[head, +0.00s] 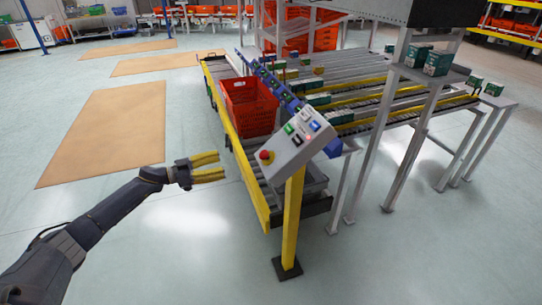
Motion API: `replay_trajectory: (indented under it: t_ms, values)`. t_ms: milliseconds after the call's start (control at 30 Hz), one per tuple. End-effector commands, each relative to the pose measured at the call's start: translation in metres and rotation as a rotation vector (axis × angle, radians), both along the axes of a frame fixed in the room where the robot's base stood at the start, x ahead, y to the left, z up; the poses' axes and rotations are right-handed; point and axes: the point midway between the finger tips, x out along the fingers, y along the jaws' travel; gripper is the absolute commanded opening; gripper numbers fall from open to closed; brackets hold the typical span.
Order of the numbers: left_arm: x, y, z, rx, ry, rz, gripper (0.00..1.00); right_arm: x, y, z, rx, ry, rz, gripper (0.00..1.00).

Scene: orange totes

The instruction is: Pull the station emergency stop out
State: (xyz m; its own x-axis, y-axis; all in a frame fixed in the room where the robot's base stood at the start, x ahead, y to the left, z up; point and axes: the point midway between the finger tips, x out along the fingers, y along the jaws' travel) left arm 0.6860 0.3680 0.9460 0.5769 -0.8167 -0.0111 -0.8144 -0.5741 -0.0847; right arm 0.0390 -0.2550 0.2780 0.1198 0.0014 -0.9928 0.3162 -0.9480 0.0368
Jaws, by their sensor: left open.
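The red emergency stop button (265,155) sits on the lower left of the grey control box (300,138). The box is tilted and stands on a yellow post (292,215). Green, black, white and blue buttons show on the same face. My left gripper (222,167) is open and empty, with its yellow fingers pointing right toward the button. A gap separates the fingertips from the button in the picture; the depth between them is hard to tell. My right gripper is not in view.
An orange tote (248,108) sits on the conveyor (245,180) behind the control box. The post has a dark foot (287,268) on the floor. Green-and-white boxes (438,62) stand on a shelf at right. The floor left of the conveyor is open, with brown mats (110,130).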

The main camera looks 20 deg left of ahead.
Motion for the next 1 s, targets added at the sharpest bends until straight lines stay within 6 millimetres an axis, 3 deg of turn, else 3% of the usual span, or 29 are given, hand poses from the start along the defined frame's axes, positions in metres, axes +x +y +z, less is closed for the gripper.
replay_trajectory:
  t_ms: [167, 367, 1000]
  values:
    - [-0.003, -0.005, 0.002, -0.054, 0.060, -0.024, 0.59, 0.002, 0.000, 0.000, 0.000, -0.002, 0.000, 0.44]
    - [0.008, -0.021, 0.002, -0.059, 0.065, -0.023, 0.59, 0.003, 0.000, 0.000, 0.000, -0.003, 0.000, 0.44]
    - [0.071, -0.114, 0.002, -0.058, 0.063, -0.021, 0.59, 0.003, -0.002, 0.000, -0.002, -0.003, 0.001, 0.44]
